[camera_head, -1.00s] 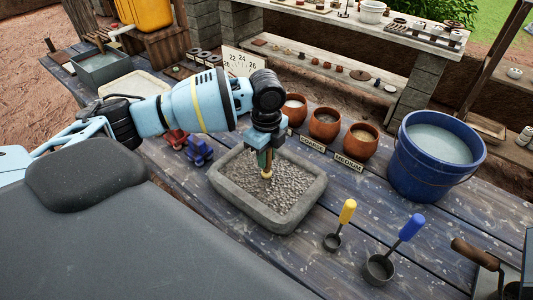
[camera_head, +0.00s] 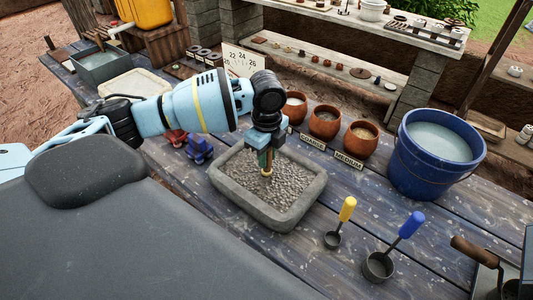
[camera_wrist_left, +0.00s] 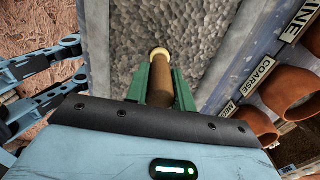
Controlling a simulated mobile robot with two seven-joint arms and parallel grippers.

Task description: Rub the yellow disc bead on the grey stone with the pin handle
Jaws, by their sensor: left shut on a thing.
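The grey stone (camera_head: 230,195) is a rectangular trough on the plank table, with a rough pebbly inside. My left gripper (camera_head: 265,160) is over its middle, pointing down, shut on the brown pin handle (camera_head: 267,172). In the left wrist view the pin handle (camera_wrist_left: 160,85) sits between the green fingers (camera_wrist_left: 160,88). The yellow disc bead (camera_wrist_left: 159,53) shows at its far end, against the rough grey surface. Whether it touches the surface is hard to tell. My right gripper is not in view.
Brown pots (camera_head: 325,122) with label cards stand behind the trough. A blue bucket (camera_head: 435,155) is to the right. A yellow-handled scoop (camera_head: 346,210) and a blue-handled scoop (camera_head: 410,225) lie in front right. Blue and red small stands (camera_head: 198,149) are left of the trough.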

